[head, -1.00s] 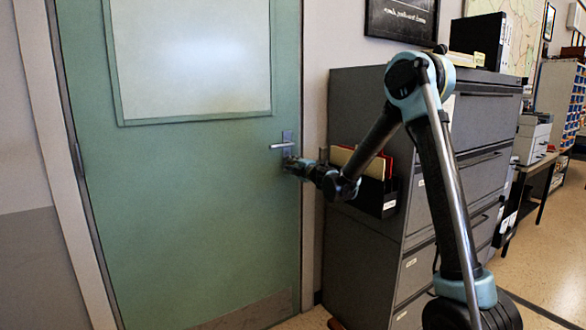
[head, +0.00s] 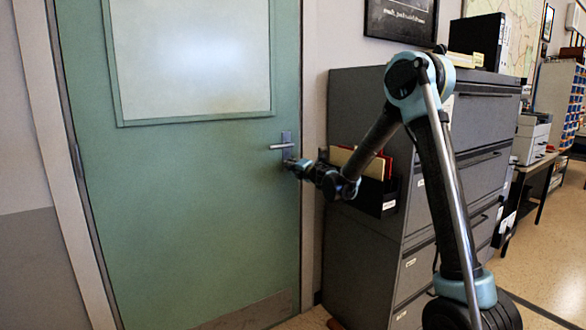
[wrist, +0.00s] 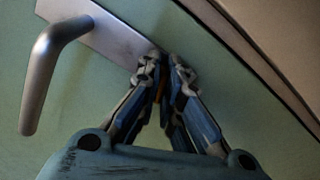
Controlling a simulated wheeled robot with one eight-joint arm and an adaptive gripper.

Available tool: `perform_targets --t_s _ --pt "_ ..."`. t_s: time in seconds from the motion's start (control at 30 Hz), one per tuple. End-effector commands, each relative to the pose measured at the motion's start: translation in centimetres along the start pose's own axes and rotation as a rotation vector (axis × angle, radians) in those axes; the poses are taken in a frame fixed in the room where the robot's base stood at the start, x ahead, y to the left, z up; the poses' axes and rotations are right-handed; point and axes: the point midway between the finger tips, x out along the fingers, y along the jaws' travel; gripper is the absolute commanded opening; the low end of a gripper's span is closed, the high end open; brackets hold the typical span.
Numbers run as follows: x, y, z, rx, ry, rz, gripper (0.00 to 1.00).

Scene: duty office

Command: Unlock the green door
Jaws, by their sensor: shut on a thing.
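The green door (head: 200,190) is closed in its frame, with a frosted window in its upper part. Its silver lever handle (head: 281,146) is level on a metal plate at the right edge. In the wrist view the handle (wrist: 45,75) and plate (wrist: 100,32) appear tilted. My gripper (head: 291,163) is at the lower end of the plate, just below the handle. In the wrist view its fingertips (wrist: 164,66) are close together at the plate's end. They are shut on a small orange-brown piece (wrist: 160,90), mostly hidden between the fingers; I cannot tell its full shape.
A grey filing cabinet (head: 350,240) stands close to the right of the door, beside my arm. A dark file holder (head: 375,195) with folders hangs on its side near my forearm. The floor continues to the right past the cabinet.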

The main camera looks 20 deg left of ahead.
Motion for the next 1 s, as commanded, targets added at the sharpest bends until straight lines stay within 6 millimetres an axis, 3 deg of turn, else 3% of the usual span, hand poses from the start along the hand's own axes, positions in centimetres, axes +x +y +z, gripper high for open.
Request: perform_targets --t_s 0.2,0.57,1.0 --pt "-0.03 -0.1 -0.08 -0.141 0.0 0.0 0.0" --pt "-0.03 -0.11 -0.07 -0.177 0.0 -0.001 0.0" --pt "-0.02 -0.13 -0.01 -0.603 -0.001 -0.001 0.0"
